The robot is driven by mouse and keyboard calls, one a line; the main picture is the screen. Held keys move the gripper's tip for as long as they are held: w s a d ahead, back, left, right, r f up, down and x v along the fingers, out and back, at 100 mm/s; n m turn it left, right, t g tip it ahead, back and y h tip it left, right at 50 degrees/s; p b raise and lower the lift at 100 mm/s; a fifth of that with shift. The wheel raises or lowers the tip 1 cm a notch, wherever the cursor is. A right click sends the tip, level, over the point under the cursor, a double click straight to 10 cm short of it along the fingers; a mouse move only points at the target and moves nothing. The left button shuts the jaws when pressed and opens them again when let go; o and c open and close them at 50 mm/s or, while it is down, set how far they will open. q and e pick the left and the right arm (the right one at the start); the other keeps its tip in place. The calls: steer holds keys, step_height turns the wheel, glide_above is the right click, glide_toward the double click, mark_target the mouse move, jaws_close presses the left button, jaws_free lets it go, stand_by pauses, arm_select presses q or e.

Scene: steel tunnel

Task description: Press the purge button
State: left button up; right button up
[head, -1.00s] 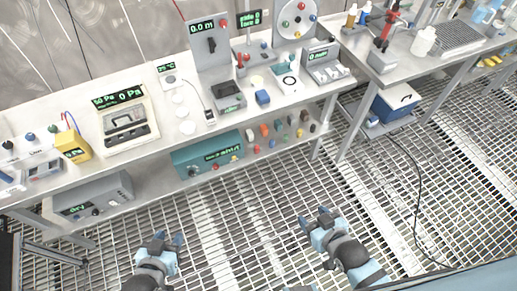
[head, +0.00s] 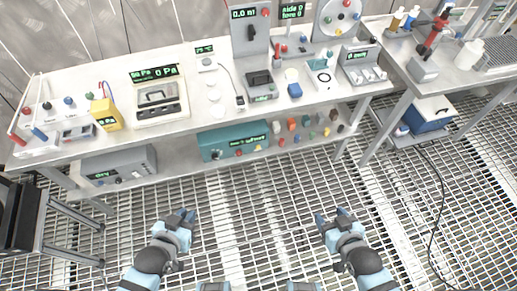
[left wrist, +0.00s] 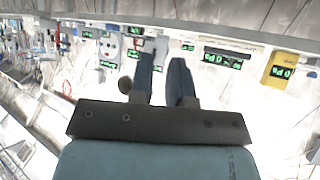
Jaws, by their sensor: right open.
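I cannot read a purge label on any button. A teal box (head: 233,142) on the lower shelf has a green display with blurred text and small coloured knobs or buttons. A grey box (head: 118,166) with a display sits left of it on the shelf. My left gripper (head: 181,214) is open and empty in front of the bench, over the grating; the left wrist view shows its two fingers (left wrist: 161,75) apart. My right gripper (head: 333,216) is open and empty to its right. Neither touches anything.
The long bench (head: 107,143) carries a pressure unit (head: 158,98), a yellow meter (head: 105,114), a tall panel (head: 250,32) and a round dial plate (head: 337,17). A second bench (head: 450,75) stands right, with a blue case (head: 428,115) beneath. Grating before the bench is clear.

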arm_select(q)
jaws_close()
steer(key=shift+s, duration=0.1)
steer(key=shift+d, duration=0.1)
stand_by(1.2)
